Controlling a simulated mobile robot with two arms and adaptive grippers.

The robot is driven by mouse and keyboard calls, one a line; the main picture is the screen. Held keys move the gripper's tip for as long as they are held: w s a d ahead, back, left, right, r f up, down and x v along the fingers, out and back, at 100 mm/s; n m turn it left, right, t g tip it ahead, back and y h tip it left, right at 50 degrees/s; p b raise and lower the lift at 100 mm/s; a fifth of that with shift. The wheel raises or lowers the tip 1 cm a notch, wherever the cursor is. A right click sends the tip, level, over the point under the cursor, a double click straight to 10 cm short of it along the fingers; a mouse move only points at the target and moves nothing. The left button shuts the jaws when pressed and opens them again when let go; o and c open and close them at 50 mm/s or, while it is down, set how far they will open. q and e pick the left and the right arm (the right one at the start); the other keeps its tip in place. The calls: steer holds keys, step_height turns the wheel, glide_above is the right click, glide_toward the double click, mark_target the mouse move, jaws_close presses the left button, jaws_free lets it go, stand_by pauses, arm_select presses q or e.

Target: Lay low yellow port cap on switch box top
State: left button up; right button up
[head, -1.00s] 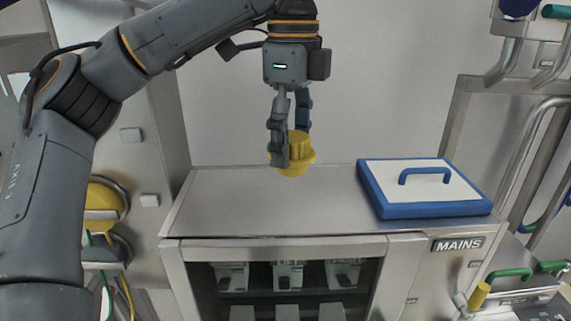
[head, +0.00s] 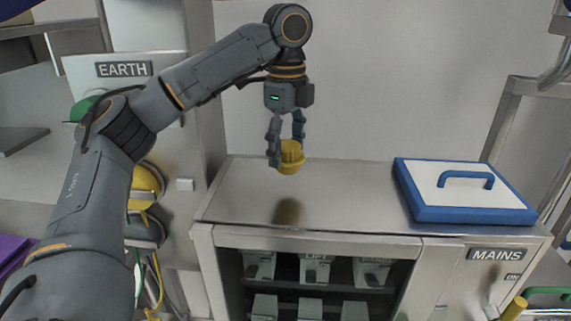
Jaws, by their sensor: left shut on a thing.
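The yellow port cap (head: 291,158) is between the fingers of my left gripper (head: 286,148), which is shut on it. The cap is upright, with its ribbed grip up and its wider rim down. It hangs above the metal switch box top (head: 335,195), toward its back left part. A dark shadow or reflection lies on the top below the cap, and the two look apart. Another yellow cap (head: 146,184) sits on a port on the left wall, partly behind my left arm; I cannot tell if it is low. My right gripper is not in view.
A blue-edged white lid with a blue handle (head: 466,190) lies on the right of the top. The middle and left of the top are bare. The open front (head: 315,285) shows several grey switches. An EARTH sign (head: 124,69) is at upper left.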

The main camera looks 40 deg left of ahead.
mark_target(286, 163)
arm_select(q)
steer(key=f, duration=0.2)
steer(key=f+p, duration=0.1)
steer(key=shift+w+a+f, duration=0.1)
steer(key=shift+w+a, duration=0.05)
steer(key=shift+a, duration=0.15)
steer(key=shift+w+f, duration=0.2)
steer(key=shift+f, duration=0.15)
steer(key=shift+s, duration=0.1)
steer(key=shift+s+d+f, duration=0.1)
steer(key=shift+s, duration=0.05)
steer(key=o, duration=1.3)
steer(key=shift+o, duration=0.4)
